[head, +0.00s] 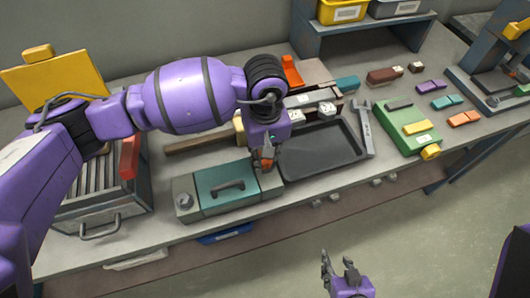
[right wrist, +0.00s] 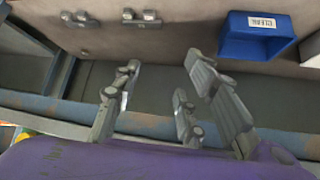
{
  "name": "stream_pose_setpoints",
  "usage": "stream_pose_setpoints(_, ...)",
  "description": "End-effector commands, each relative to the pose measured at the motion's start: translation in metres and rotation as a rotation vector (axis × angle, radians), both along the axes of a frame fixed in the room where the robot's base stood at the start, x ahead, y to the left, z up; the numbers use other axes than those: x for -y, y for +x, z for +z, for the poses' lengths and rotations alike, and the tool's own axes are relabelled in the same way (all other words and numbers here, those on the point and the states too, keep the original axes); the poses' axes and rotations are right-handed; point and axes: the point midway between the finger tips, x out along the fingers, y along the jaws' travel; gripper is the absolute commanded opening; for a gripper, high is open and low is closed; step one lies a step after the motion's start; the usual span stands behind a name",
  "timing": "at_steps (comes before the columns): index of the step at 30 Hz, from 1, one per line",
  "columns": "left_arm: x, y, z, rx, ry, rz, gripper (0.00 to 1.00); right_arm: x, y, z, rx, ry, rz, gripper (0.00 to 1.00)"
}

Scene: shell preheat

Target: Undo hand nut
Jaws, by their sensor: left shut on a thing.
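A grey housing (head: 240,207) with a teal lid (head: 216,189) and a dark handle lies on the bench. A grey round knob (head: 184,201) stands on its left end. My left gripper (head: 265,162) points down at the housing's right end and is shut on the hand nut there. Only a small orange-red part (head: 268,151) shows between the fingers; the rest is hidden. My right gripper (head: 338,262) is open and empty, low in front of the bench. Its spread fingers also show in the right wrist view (right wrist: 160,90).
A dark tray (head: 320,150) lies just right of the housing, with a grey wrench (head: 364,130) beside it. A green box (head: 408,130) is farther right. A ribbed metal unit (head: 95,205) with a raised yellow panel (head: 55,85) stands left. A blue bin (right wrist: 258,35) is near the right gripper.

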Motion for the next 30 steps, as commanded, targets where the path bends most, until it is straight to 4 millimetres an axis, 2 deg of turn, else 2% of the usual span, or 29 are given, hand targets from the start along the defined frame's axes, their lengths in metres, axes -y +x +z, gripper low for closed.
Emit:
stream_pose_setpoints(16,0.001,0.005,0.006,0.009,-0.010,0.519,0.02,-0.004,0.004,0.012,0.008,0.006,0.008,0.39)
stream_pose_setpoints(30,-0.001,0.007,0.007,0.011,-0.012,0.951,0.02,-0.008,0.017,0.034,0.039,0.014,0.013,0.39)
